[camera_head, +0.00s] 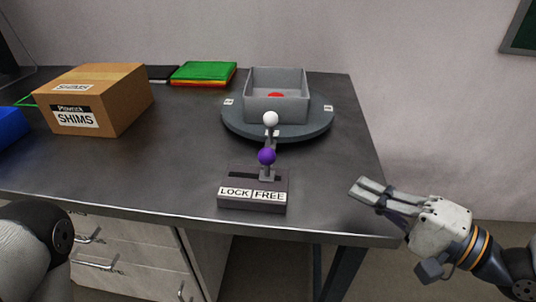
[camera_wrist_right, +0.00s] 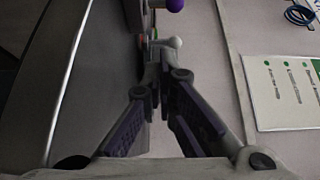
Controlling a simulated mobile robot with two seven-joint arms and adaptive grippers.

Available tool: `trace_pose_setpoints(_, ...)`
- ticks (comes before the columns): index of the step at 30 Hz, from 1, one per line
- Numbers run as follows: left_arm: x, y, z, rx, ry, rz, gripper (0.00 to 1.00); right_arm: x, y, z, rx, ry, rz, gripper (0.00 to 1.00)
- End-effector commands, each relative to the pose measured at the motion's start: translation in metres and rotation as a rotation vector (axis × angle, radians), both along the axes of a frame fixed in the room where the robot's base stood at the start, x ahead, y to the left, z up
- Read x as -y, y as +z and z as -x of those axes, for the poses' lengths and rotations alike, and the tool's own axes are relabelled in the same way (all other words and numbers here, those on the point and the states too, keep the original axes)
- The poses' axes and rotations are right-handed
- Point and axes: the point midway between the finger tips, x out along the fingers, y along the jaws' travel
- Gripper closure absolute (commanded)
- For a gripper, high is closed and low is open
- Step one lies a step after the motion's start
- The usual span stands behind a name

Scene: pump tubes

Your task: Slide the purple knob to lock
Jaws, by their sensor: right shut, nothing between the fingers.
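The purple knob (camera_head: 267,156) tops a short lever on a dark grey slotted block (camera_head: 240,205) near the table's front edge. The lever stands at the right end of the slot, above the FREE label (camera_head: 269,195); the LOCK label (camera_head: 235,192) is to its left. The knob also shows at the top edge of the right wrist view (camera_wrist_right: 175,4). My right gripper (camera_head: 358,188) is shut and empty, right of the block, apart from the knob and near the table's right edge. Only a dark part of my left arm shows at lower left; its gripper is out of view.
Behind the knob, a white ball handle (camera_head: 270,118) stands at the front of a round turntable (camera_head: 310,130) bearing a grey bin (camera_head: 278,106). A cardboard SHIMS box (camera_head: 120,100) is at left. The table between box and block is clear.

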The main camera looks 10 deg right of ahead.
Motion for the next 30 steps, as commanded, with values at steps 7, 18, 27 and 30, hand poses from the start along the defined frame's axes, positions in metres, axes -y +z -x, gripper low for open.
trace_pose_setpoints(7,0.000,0.000,0.001,-0.002,-0.001,0.001,1.00,0.000,0.000,0.000,0.000,0.000,-0.001,1.00)
trace_pose_setpoints(18,0.000,-0.008,0.007,-0.024,-0.001,0.000,1.00,-0.014,-0.004,-0.015,-0.004,0.003,-0.002,1.00)
trace_pose_setpoints(27,0.000,-0.023,0.019,-0.060,-0.004,0.000,1.00,-0.058,-0.005,-0.065,-0.004,0.004,0.003,1.00)
trace_pose_setpoints(30,0.000,-0.025,0.021,-0.065,-0.004,0.001,1.00,-0.074,-0.003,-0.076,-0.005,0.006,0.000,1.00)
